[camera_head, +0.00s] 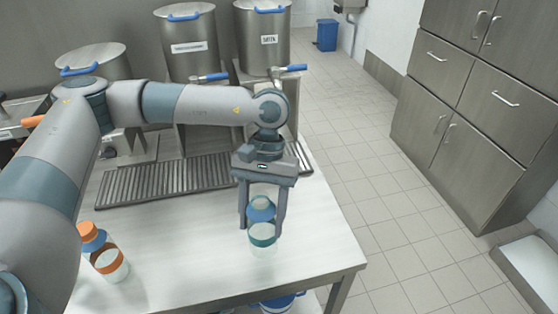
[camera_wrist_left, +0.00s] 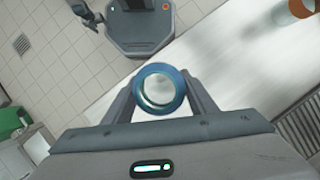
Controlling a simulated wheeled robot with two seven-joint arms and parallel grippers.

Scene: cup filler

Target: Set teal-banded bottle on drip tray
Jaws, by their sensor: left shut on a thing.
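In the left wrist view the bottle (camera_wrist_left: 160,90) shows from above as a blue ring between the fingers (camera_wrist_left: 160,98). I cannot tell whether its base touches the table. The ribbed drip tray (camera_head: 160,181) lies behind the gripper, below the dispensers, partly hidden by my left arm.
Steel dispensers (camera_head: 188,45) with blue-handled taps (camera_head: 290,69) stand behind the tray. The table's middle (camera_head: 185,245) is clear.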

